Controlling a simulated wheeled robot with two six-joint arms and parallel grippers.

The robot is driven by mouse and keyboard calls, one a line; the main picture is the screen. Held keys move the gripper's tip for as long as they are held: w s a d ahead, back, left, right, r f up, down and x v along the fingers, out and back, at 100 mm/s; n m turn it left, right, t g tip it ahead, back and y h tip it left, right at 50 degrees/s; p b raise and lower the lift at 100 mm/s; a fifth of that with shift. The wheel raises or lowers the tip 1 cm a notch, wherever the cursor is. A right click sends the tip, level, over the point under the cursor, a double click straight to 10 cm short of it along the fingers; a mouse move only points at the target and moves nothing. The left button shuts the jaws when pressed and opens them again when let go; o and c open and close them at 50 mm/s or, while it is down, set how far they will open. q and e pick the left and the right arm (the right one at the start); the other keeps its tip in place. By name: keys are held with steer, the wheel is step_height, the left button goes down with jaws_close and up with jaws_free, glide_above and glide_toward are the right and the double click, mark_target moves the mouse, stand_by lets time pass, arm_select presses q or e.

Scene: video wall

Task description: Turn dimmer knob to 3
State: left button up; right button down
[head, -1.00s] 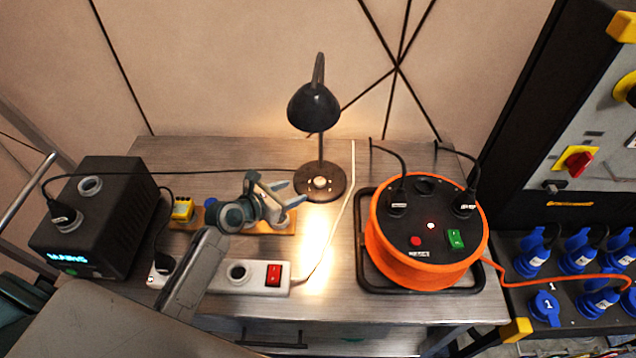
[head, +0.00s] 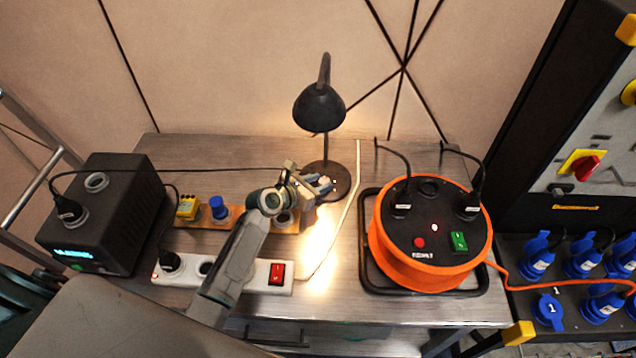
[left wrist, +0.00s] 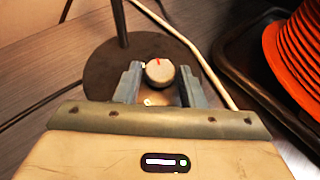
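The black desk lamp (head: 320,108) stands on the metal table, its lamp lit. In the left wrist view a pale round dimmer knob (left wrist: 160,72) with a red mark near its top sits on the dark round lamp base (left wrist: 105,72). The mark points roughly up in that picture. My left gripper (left wrist: 158,84) is open, with one finger on each side of the knob in the picture. I cannot tell whether either finger touches it. In the head view my left gripper (head: 322,186) is at the lamp base and hides the knob. My right gripper is not in view.
An orange cable reel (head: 415,270) stands right of the lamp. A white power strip (head: 250,271) and an orange board (head: 240,221) with a blue knob lie left. A black box (head: 105,225) is at far left. A white cable (head: 350,205) runs beside the lamp base.

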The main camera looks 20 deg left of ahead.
arm_select(q)
steer(key=c, duration=0.5)
steer(key=shift+c, duration=0.2)
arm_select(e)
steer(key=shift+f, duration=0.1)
arm_select(q)
steer(key=shift+a+f, duration=0.1)
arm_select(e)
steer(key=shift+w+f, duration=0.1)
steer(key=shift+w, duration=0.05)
